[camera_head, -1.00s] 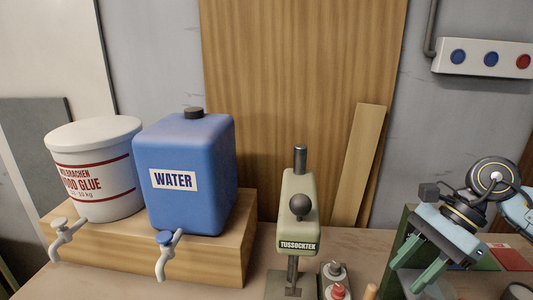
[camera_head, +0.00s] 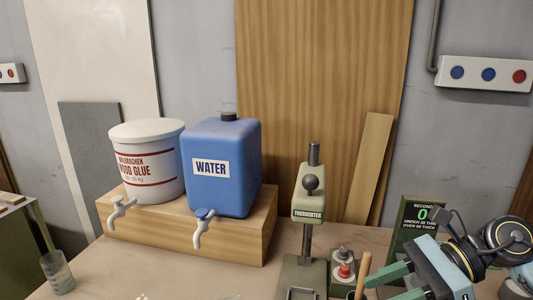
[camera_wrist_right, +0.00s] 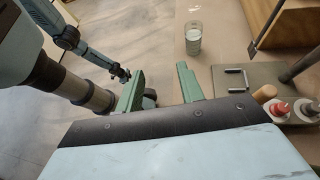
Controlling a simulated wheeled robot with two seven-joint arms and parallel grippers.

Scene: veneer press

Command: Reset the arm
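My right gripper (camera_head: 398,284) is at the lower right of the head view, with its green fingers pointing left. It also shows in the right wrist view (camera_wrist_right: 160,88), where the two fingers stand apart with nothing between them, so it is open. It is to the right of the press (camera_head: 308,190) and apart from the glass (camera_wrist_right: 193,38). My left gripper (camera_wrist_right: 123,74) seems to be the small dark end of the blue arm at the upper left of the right wrist view. It is too small to tell open from shut. It is not in the head view.
A glue bucket (camera_head: 150,165) and a blue water canister (camera_head: 225,190) stand on a wooden block (camera_head: 180,235). A counter sign (camera_head: 420,220) reading 0 stands behind my right gripper. Red and grey buttons (camera_head: 343,268) are beside the press.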

